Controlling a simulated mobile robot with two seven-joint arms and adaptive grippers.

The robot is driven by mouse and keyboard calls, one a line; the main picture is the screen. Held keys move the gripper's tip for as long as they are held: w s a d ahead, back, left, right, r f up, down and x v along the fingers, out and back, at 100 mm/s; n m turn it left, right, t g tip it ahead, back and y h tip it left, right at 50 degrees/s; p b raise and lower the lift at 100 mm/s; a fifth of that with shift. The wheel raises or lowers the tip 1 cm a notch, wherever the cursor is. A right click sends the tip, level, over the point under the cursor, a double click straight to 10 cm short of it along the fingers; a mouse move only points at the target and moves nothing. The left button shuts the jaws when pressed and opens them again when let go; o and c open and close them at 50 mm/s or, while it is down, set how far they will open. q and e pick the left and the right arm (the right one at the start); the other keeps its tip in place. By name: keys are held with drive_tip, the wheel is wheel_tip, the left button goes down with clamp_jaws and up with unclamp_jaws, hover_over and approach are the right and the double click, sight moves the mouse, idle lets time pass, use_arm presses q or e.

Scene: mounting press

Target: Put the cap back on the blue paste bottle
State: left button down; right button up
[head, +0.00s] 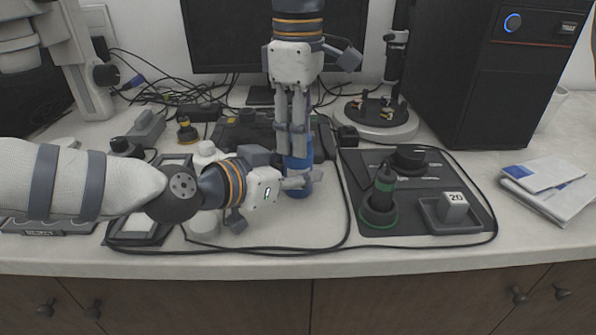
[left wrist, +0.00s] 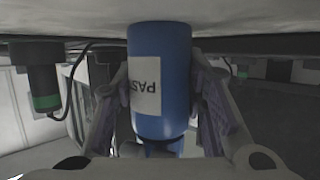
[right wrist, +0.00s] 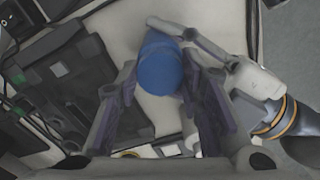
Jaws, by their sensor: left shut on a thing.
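The blue paste bottle (head: 298,179) stands upright on the bench, near the front middle. Its white label shows upside down in the left wrist view (left wrist: 146,82). My left gripper (head: 298,182) is shut around the bottle's body from the left. My right gripper (head: 292,155) points straight down over the bottle's top, its fingers apart on either side of it. In the right wrist view a plain round blue top (right wrist: 160,66) shows between the fingertips. I cannot tell whether this is a separate cap or how it sits on the neck, as the fingers hide that area.
A dark mat (head: 415,218) with a green-banded black tool (head: 383,190) and a block marked 20 (head: 453,207) lies to the right. White bottles (head: 205,155) stand left, behind my left arm. A black cable loops around the bottle area. The front strip of bench is clear.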

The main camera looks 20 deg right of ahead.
clamp_jaws()
drive_tip(key=o, duration=1)
unclamp_jaws()
wheel_tip(320, 180, up, 12)
use_arm(q)
drive_tip(key=c, duration=0.9)
unclamp_jaws()
